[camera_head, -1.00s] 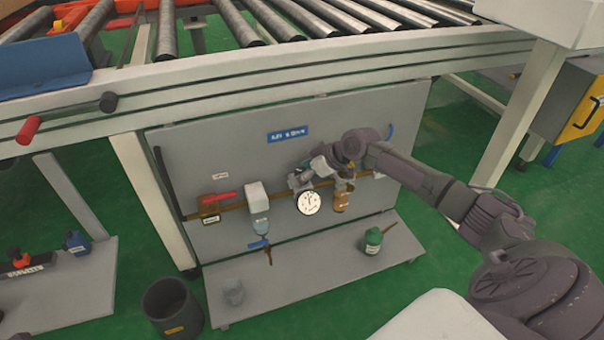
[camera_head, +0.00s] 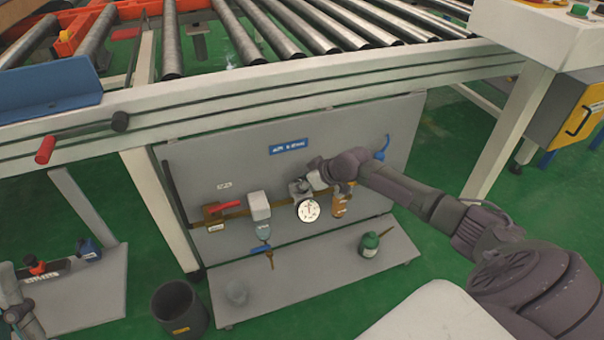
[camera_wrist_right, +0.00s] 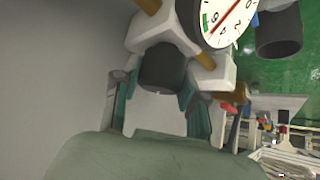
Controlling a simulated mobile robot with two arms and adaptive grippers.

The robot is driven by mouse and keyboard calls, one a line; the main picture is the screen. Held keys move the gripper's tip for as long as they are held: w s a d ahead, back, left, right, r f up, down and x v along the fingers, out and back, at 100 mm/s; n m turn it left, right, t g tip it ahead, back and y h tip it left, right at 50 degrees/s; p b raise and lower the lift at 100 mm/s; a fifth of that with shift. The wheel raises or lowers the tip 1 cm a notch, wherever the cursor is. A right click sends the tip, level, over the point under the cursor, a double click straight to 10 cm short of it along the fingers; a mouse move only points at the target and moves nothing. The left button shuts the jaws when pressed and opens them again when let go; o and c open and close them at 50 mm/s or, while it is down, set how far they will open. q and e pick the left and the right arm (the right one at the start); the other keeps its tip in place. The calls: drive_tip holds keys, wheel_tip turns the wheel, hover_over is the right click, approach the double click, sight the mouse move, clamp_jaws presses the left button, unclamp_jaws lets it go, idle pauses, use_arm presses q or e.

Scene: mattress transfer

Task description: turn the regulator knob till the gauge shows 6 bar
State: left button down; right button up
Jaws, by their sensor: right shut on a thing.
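The round white gauge (camera_head: 308,210) is on the front of the regulator on the grey panel. It also shows in the right wrist view (camera_wrist_right: 228,18), cut off at the top, with a red needle and a green mark. I cannot tell the exact reading. The dark regulator knob (camera_wrist_right: 163,68) sits between the fingers of my right gripper (camera_wrist_right: 158,103), which is shut on it. In the head view, my right gripper (camera_head: 312,184) is just above the gauge and hides the knob. My left gripper (camera_head: 18,306) shows only partly at the left edge; its jaws are unclear.
A red-handled valve (camera_head: 222,207), a filter bowl (camera_head: 262,228) and an orange-brown unit (camera_head: 340,205) are near the regulator. A green bottle (camera_head: 369,243) stands on the lower shelf (camera_head: 300,282). A dark bin (camera_head: 179,307) is on the floor. The roller conveyor frame (camera_head: 270,80) runs above.

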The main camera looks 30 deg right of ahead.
drive_tip(key=shift+r+m+h+p, duration=0.2)
drive_tip(key=shift+m+h+p, duration=0.15)
drive_tip(key=shift+p, duration=0.7)
use_arm(q)
drive_tip(key=w+f+g+y+p, duration=0.2)
drive_tip(key=w+f+g+y, duration=0.3)
drive_tip(key=f+g, duration=0.65)
use_arm(e)
drive_tip(key=shift+m, duration=0.25)
drive_tip(key=shift+d+m+h+p, duration=0.1)
drive_tip(key=shift+m+h+p, duration=0.2)
drive_tip(key=shift+p, duration=0.3)
drive_tip(key=shift+f+m+t+h+p, duration=0.1)
drive_tip(key=shift+m+t+h+p, duration=0.2)
drive_tip(key=shift+p, duration=0.55)
use_arm(q)
drive_tip(key=s+a+f+g, duration=0.2)
drive_tip(key=s+f+g, duration=0.1)
drive_tip(key=f, duration=0.4)
drive_tip(key=s+a+f+g+y, duration=0.1)
drive_tip(key=s+a+f+g, duration=0.1)
drive_tip(key=s+f+g, duration=0.2)
wheel_tip(320, 180, down, 3)
drive_tip(key=shift+a+r+n+g+y, duration=0.1)
drive_tip(key=shift+a+n+g+y, duration=0.05)
drive_tip(key=shift+n+g+y, duration=0.2)
use_arm(e)
drive_tip(key=o, duration=1.1)
drive_tip(key=shift+o, duration=0.2)
